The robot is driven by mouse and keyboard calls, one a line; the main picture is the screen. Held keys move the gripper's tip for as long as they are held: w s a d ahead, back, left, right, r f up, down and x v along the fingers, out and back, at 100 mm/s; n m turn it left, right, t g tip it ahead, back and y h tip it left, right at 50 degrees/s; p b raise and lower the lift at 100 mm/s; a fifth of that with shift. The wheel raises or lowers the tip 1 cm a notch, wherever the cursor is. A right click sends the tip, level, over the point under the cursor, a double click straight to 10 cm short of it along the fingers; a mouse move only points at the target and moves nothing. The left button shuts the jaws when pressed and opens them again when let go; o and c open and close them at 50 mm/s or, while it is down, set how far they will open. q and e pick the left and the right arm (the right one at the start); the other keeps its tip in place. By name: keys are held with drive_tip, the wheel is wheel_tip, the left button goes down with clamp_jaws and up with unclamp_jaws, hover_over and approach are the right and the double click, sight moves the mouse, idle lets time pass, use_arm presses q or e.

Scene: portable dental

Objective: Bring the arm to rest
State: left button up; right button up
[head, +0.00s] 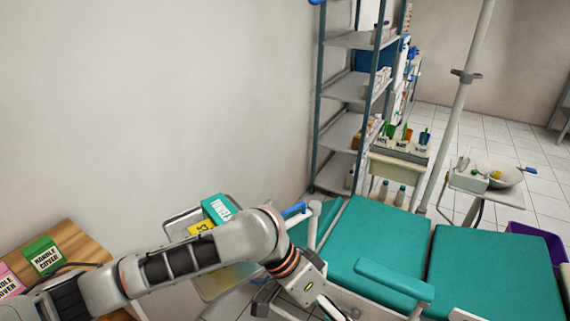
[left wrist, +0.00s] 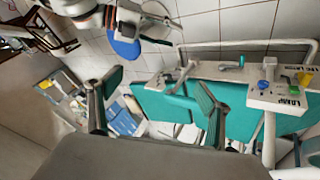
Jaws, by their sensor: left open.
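My left arm (head: 185,262) reaches in from the lower left of the head view, past a metal tray stand, and bends down at its wrist. My left gripper (head: 297,308) is at the bottom edge, close to the near end of the teal dental chair (head: 380,240), and is partly cut off there. In the left wrist view, the two fingers of the left gripper (left wrist: 153,95) stand wide apart with nothing held between them. The teal chair also shows behind them in the left wrist view (left wrist: 165,106).
A wooden surface (head: 75,243) with green and pink handle-cover boxes is at lower left. A teal towels box (head: 217,209) lies on the tray stand beside my arm. Metal shelves (head: 345,118) and a white pole (head: 465,85) stand farther back. A white labelled unit (left wrist: 283,96) is at right in the wrist view.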

use_arm(q)
drive_tip(key=w+a+f+n+t+h, duration=0.3)
drive_tip(key=w+a+f+n+t, duration=0.4)
drive_tip(key=f+t, duration=0.25)
drive_tip(key=s+a+f+t+y, duration=0.1)
drive_tip(key=s+a+f, duration=0.3)
drive_tip(key=a, duration=0.4)
drive_tip(key=s+a+f+y, duration=0.4)
drive_tip(key=a+f, duration=0.2)
drive_tip(key=a, duration=0.3)
drive_tip(key=s+a+f+t+y, duration=0.1)
drive_tip(key=s+a+f+y, duration=0.2)
drive_tip(key=a, duration=0.5)
wheel_tip(320, 180, down, 2)
drive_tip(key=shift+s+a+f+t, duration=0.25)
drive_tip(key=shift+s+t, duration=0.1)
drive_tip(key=shift+s, duration=0.15)
